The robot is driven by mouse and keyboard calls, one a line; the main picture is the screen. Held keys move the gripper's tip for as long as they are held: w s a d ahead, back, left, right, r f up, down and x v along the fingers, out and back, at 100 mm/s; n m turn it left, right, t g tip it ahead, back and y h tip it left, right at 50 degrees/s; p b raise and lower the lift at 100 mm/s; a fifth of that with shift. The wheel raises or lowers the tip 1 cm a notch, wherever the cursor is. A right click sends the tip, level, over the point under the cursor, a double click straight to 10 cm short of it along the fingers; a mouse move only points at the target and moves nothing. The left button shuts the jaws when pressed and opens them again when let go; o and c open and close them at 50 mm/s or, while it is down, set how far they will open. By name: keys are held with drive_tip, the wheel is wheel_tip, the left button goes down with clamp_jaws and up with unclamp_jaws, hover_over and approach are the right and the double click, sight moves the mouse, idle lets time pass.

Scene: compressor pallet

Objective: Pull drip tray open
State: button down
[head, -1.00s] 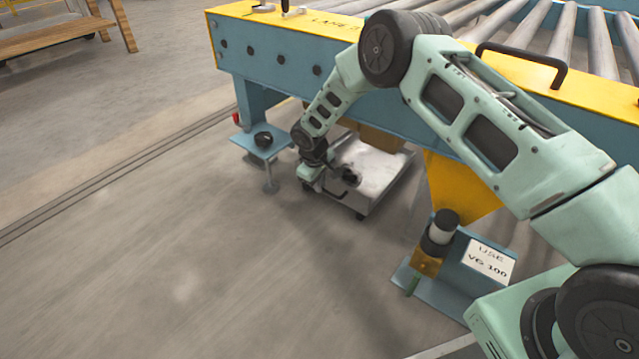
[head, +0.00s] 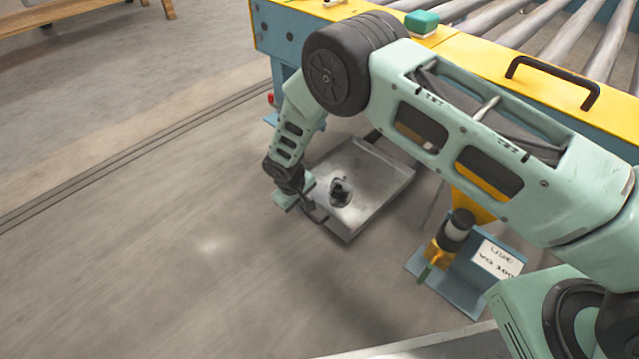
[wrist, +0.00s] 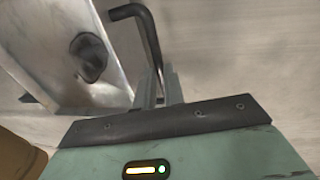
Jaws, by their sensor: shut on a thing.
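The drip tray (head: 375,193) is a shallow grey metal tray low at the floor, sticking out from under the blue and yellow roller conveyor. A dark patch with a black thing (head: 341,192) shows on its floor. My gripper (head: 306,207) is at the tray's front left edge, shut on its dark bar handle. In the wrist view the gripper's fingers (wrist: 159,88) close around the bent black handle (wrist: 149,38), beside the tray (wrist: 50,45).
The conveyor (head: 470,62) with rollers and a black grab handle (head: 553,78) stands behind. The floor to the left and front is clear.

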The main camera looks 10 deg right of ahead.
drive_tip(key=s+a, duration=0.1)
drive_tip(key=a, duration=0.1)
drive_tip(key=s+a, duration=0.2)
drive_tip(key=shift+p, duration=0.3)
drive_tip(key=c, duration=1.5)
unclamp_jaws()
drive_tip(key=shift+r, duration=0.1)
drive_tip(key=a+r+p, duration=0.1)
drive_tip(key=r+p, duration=0.1)
drive_tip(key=r, duration=0.3)
drive_tip(key=s+r+p, duration=0.1)
drive_tip(key=r+p, duration=0.2)
drive_tip(key=r, duration=0.3)
drive_tip(key=a+r+p, duration=0.1)
drive_tip(key=r+p, duration=0.2)
drive_tip(key=r, duration=0.3)
drive_tip(key=shift+s+a, duration=0.3)
drive_tip(key=shift+s, duration=0.1)
